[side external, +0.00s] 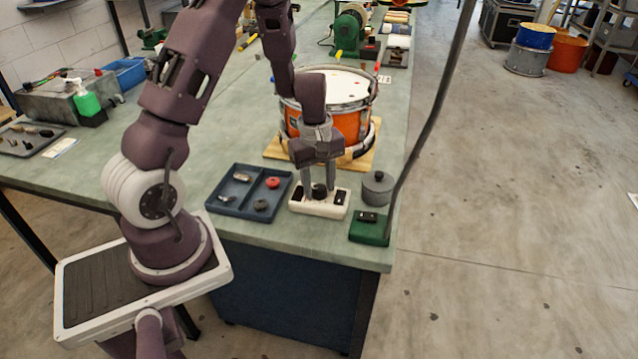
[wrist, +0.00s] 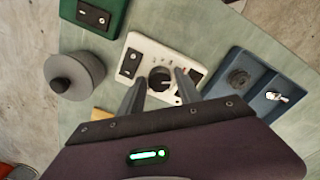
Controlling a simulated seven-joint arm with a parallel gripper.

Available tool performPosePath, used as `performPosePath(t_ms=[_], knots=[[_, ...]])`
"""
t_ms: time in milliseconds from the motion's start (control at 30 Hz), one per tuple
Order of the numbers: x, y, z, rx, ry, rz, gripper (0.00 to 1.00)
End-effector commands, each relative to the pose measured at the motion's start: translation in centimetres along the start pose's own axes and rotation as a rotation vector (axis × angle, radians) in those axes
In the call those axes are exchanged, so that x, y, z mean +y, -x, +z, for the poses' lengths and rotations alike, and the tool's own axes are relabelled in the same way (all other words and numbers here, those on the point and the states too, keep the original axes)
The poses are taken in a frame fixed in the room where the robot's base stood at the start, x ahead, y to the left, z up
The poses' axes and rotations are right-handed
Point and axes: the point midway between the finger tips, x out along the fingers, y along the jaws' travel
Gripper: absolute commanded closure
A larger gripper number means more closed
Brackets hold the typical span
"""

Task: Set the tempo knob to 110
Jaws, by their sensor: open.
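The tempo knob (wrist: 160,79) is a round black dial with a light pointer mark, on a white box (side external: 320,207) near the bench's front edge. In the wrist view the white box (wrist: 146,46) also carries a black switch and a dark panel, with a small red mark by the dial. My gripper (side external: 319,193) points down over the box, with its fingers on either side of the knob. In the wrist view my gripper (wrist: 162,88) is open around the knob, a finger on each side. The numbers on the dial are too small to read.
A blue tray (side external: 229,212) with small parts sits left of the box. A grey lidded pot (side external: 377,188) and a green switch box (side external: 370,231) stand to the right. An orange drum (side external: 300,122) on a wooden board stands close behind.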

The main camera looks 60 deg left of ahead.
Motion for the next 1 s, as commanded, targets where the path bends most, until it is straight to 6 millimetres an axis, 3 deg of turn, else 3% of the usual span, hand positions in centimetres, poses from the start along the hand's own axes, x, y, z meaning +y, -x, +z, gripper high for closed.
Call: performPosePath(t_ms=[33,233,267,367,600,900,933,1000], knots=[[0.01,0.02,0.01,0.0,0.0,0.0,0.59],[0.01,0.05,0.02,0.0,-0.001,0.0,0.99],[0.01,0.05,0.02,0.0,-0.001,0.0,1.0],[0.02,0.06,0.0,-0.002,-0.024,0.0,1.0],[0.05,0.09,-0.05,-0.024,-0.43,0.002,1.0],[0.03,0.1,0.03,-0.027,-0.477,0.001,1.0],[0.03,0.1,0.03,-0.027,-0.476,0.001,0.65],[0.03,0.1,0.02,-0.027,-0.475,0.001,0.59]])
